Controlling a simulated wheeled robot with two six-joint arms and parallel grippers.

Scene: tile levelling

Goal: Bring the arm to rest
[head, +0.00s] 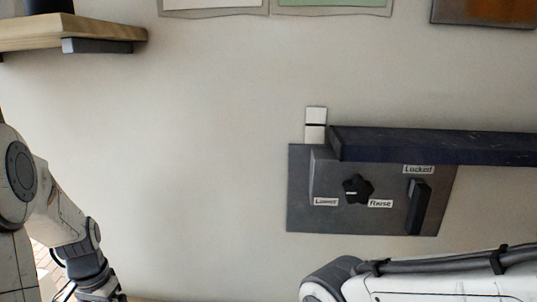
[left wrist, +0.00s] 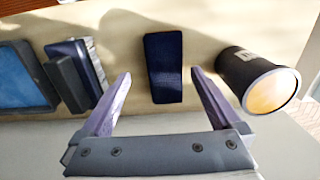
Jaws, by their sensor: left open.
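My left arm comes in at the lower left of the head view, and its gripper is cut off by the bottom edge there. In the left wrist view my left gripper (left wrist: 161,74) is open, its two fingers apart. A dark blue flat block (left wrist: 163,68) appears between and beyond the fingertips; nothing is seen gripped. My right arm crosses the lower right of the head view, its gripper out of frame. A grey wall panel (head: 300,215) carries a black star knob (head: 357,188) between "Lower" and "Raise" labels, and an upright dark lever (head: 419,207) under a "Locked" label.
A dark blue shelf (head: 440,146) juts out above the panel. A wooden shelf (head: 60,32) is at the upper left. In the wrist view, a blue-faced frame (left wrist: 22,78), a dark block (left wrist: 72,82) and a dark cylinder (left wrist: 245,72) stand around the gripper. The middle wall is bare.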

